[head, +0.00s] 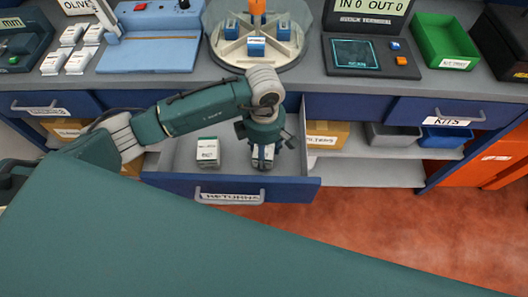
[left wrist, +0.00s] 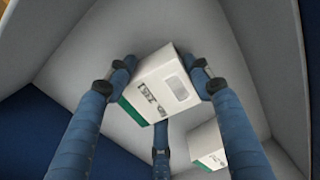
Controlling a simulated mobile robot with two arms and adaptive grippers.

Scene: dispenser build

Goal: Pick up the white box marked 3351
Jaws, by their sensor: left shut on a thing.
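A white box with a green band (left wrist: 160,84) is held between the fingers of my left gripper (left wrist: 164,92); its printed number is too blurred to read. In the head view my left gripper (head: 262,156) points down into the open drawer, and its fingers hide most of this box. I cannot tell whether the box touches the drawer floor. A second white box with a green band (head: 207,152) stands in the drawer to the left, apart from the gripper; it also shows in the left wrist view (left wrist: 209,146). My right gripper is not in view.
The open drawer labelled RETURNS (head: 165,185) has walls close around my gripper. Above it, the counter holds a round turntable (head: 258,62) with several blue-and-white boxes, a terminal (head: 362,52), a green bin (head: 445,42) and, at left, several white boxes (head: 79,62).

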